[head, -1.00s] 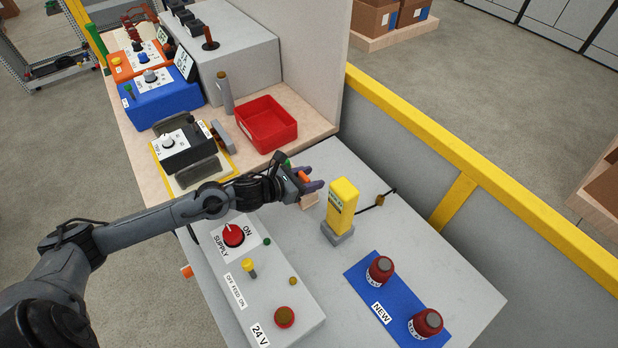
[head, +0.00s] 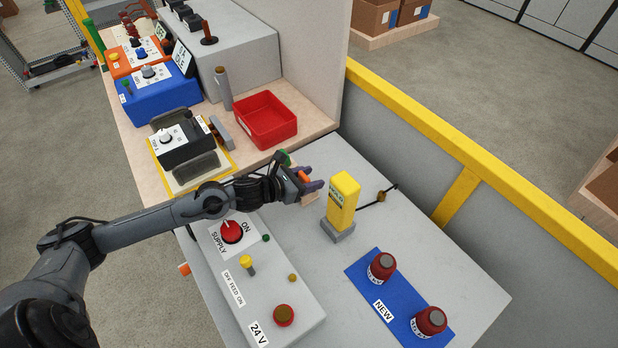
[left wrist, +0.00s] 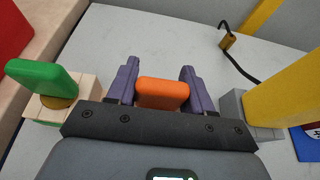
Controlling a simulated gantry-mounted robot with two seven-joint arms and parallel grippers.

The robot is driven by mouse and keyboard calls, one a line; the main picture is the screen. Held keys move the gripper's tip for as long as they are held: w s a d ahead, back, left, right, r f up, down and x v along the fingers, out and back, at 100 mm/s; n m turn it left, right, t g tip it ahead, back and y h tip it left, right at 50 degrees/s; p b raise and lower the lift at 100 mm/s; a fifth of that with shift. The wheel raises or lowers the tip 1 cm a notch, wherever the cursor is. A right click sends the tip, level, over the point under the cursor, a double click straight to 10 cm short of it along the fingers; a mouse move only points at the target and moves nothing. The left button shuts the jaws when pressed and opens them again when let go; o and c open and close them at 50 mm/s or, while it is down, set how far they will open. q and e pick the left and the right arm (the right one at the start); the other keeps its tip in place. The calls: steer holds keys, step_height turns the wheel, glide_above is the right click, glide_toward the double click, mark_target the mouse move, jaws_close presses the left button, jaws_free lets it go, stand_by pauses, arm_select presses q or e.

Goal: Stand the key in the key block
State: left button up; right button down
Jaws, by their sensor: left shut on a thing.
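My left gripper (head: 308,182) is shut on an orange key (left wrist: 163,93), whose head shows between the two purple fingers in the left wrist view. The orange also shows in the head view (head: 303,176). The key's lower part is hidden. A pale wooden key block (left wrist: 45,108) shows at the left of the wrist view, with a green key (left wrist: 42,82) standing in it on a brass collar. A pale wooden part also shows under the gripper in the head view (head: 310,200). My gripper hides whether the orange key touches the block. My right gripper is not in view.
A yellow box (head: 343,203) on a grey base stands close to the right of my gripper, with a black cable behind it. The supply panel (head: 290,258) lies in front. A blue mat (head: 372,300) carries two red cylinders. A red tray (head: 265,121) stands behind.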

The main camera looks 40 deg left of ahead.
arm_select(q)
steer(key=o, duration=1.2)
steer(key=shift+c, duration=0.2)
steer(key=shift+s, duration=0.1)
steer(key=shift+s+a+r, duration=0.2)
steer(key=shift+s, duration=0.2)
steer(key=p+v, duration=0.1)
steer(key=v, duration=0.5)
steer(key=shift+s, duration=0.2)
steer(key=shift+s+r, duration=0.15)
steer(key=shift+s, duration=0.2)
steer(key=shift+p+v, duration=0.9)
steer(key=shift+v, duration=0.35)
steer(key=shift+r, duration=0.15)
